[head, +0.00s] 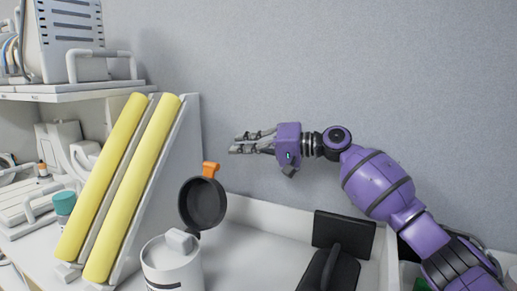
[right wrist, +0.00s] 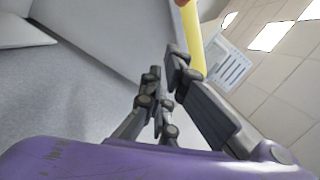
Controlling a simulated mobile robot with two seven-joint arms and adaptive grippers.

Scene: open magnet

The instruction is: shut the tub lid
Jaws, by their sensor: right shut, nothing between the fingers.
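The tub (head: 172,268) is a white round container at the bottom of the head view, with a pale grey block at its top edge. Its dark round lid (head: 203,204) stands open and upright behind the tub, with an orange tab (head: 211,169) on top. My right gripper (head: 233,143) is up and to the right of the orange tab in the picture, pointing left. It is shut and empty, apart from the lid. In the right wrist view its fingers (right wrist: 168,75) show, with a small orange piece at the top edge. My left gripper is not in view.
Two yellow padded bars (head: 125,190) lean on a white panel left of the tub. A black stand (head: 343,235) is in the white tray at right. A shelf (head: 70,92) holds equipment at upper left. A grey wall is behind my right arm.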

